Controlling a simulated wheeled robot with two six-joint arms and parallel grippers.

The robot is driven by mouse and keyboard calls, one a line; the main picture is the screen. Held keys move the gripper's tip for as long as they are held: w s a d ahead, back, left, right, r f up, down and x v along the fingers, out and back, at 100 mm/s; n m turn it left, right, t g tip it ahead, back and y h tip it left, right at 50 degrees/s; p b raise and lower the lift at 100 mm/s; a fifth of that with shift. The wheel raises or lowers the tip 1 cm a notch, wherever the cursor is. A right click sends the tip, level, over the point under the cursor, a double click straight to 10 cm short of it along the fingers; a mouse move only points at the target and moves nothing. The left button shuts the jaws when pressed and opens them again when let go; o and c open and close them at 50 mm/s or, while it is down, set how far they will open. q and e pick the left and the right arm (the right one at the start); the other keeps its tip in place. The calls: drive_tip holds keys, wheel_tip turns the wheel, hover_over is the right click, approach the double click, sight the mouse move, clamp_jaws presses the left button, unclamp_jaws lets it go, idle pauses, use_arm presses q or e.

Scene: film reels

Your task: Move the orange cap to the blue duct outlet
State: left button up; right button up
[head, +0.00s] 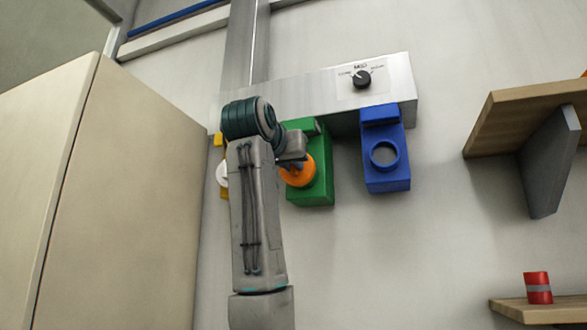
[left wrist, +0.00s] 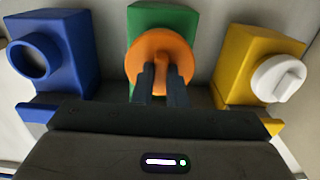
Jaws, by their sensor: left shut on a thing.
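The orange cap (head: 299,172) is at the front of the green duct outlet (head: 318,189) in the head view, partly hidden by my left arm. In the left wrist view the round orange cap (left wrist: 160,56) sits in front of the green outlet (left wrist: 165,17). My left gripper (left wrist: 162,80) is shut on the cap's middle. I cannot tell whether the cap is seated or slightly off the outlet. The blue duct outlet (head: 371,180) has an open round port, to the right in the head view; the left wrist view shows the blue outlet (left wrist: 71,42) at left. My right gripper is not in view.
A yellow outlet (left wrist: 265,52) with a white cap (left wrist: 278,77) is beside the green one. A metal duct box (head: 398,73) with a black knob (head: 362,79) is above. A cabinet (head: 120,200) stands left; wooden shelves (head: 510,115) and a red can (head: 538,287) are right.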

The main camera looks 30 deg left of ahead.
use_arm(q)
drive_tip(key=shift+b+v, duration=0.8)
drive_tip(key=shift+v, duration=1.3)
